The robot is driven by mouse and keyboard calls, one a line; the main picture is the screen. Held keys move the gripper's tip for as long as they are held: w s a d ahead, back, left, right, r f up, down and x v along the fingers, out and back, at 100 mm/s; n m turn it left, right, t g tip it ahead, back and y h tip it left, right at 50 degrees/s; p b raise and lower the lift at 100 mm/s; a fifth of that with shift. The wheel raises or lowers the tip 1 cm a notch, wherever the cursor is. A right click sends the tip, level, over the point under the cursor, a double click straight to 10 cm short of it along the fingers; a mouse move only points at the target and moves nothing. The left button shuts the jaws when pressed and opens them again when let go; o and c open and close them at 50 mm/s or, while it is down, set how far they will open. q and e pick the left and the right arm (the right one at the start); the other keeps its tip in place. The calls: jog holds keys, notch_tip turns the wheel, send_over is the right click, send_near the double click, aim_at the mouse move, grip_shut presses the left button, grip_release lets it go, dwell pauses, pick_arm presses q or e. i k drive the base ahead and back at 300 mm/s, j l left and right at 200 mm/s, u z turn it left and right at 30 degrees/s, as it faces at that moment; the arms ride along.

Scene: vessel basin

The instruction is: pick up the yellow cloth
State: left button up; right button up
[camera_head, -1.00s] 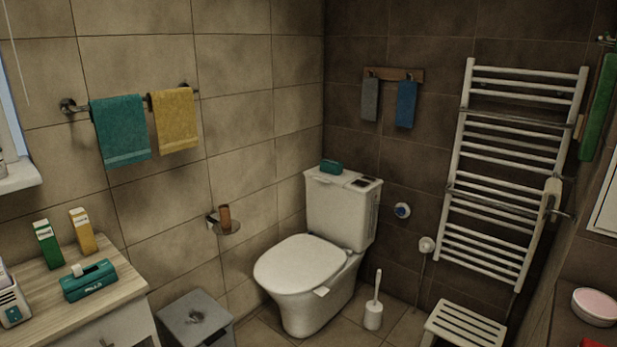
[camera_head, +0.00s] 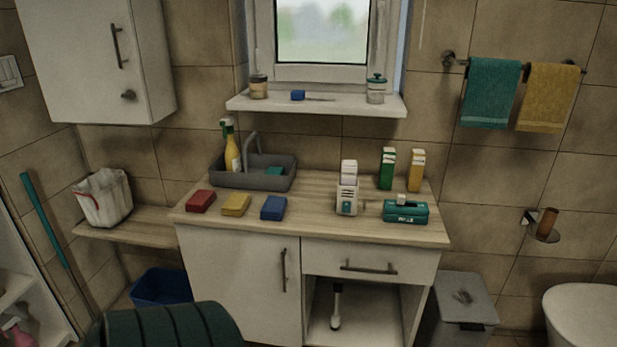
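A small folded yellow cloth (camera_head: 236,204) lies flat on the wooden countertop (camera_head: 330,222), near its front edge. It is between a red cloth (camera_head: 201,201) on its left and a blue cloth (camera_head: 274,208) on its right, apart from both. A larger yellow towel (camera_head: 548,97) hangs on the wall rail at the right, beside a teal towel (camera_head: 490,92). Neither of my grippers is in view.
A window sill (camera_head: 330,105) juts out above.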

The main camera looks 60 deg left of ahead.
aim_at(237, 204)
jog(key=u, duration=2.3)
jog(key=z, duration=1.05)
jog(key=i+j+z, duration=0.1)
jog(key=j+z, duration=0.2)
jog(key=j, duration=0.8)
jog(key=j+z, duration=0.35)
jog(key=j, duration=0.75)
jog(key=k, duration=0.05)
